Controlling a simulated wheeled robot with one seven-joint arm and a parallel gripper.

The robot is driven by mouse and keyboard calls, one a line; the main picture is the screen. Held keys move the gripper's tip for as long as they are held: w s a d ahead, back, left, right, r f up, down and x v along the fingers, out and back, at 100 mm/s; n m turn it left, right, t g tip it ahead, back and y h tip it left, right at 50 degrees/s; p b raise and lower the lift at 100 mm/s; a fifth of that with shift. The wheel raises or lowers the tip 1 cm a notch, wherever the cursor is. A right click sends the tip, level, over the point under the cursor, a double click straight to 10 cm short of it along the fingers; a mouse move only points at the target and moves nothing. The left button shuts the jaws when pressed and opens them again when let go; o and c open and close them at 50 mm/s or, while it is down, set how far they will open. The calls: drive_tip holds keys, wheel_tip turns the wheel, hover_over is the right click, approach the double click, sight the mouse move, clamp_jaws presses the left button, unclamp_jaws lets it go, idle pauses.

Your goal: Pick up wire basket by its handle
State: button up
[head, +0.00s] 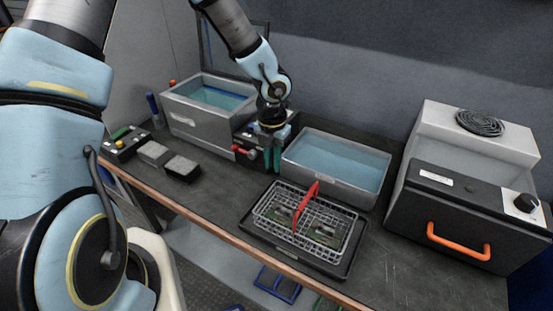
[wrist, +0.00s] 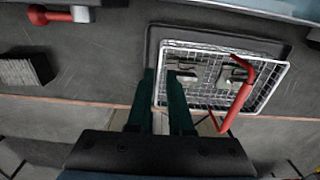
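The wire basket (head: 345,226) stands on a dark tray on the bench in the head view. A red handle (head: 314,190) arches up over it. Flat boards with grey parts lie inside it. The wrist view shows the basket (wrist: 208,96) right of centre, with its red handle (wrist: 244,92) toward its right side. My gripper (head: 272,168) is above the bench, behind and left of the basket in the head view, apart from the handle. In the wrist view its two green fingers (wrist: 161,80) have a gap between them and hold nothing; the handle is to their right.
A liquid-filled tank (head: 300,172) stands behind the basket, and another (head: 172,115) at back left. A red-handled fixture (head: 243,151) is close beside my gripper. A grey box with an orange handle (head: 458,246) stands at right. Bench between basket and box is clear.

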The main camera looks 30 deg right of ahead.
sight(273, 196)
wheel_tip(273, 196, down, 11)
drive_tip(key=shift+r, duration=0.1)
idle(0.4)
clamp_jaws()
drive_tip(key=shift+r, duration=0.1)
idle(1.8)
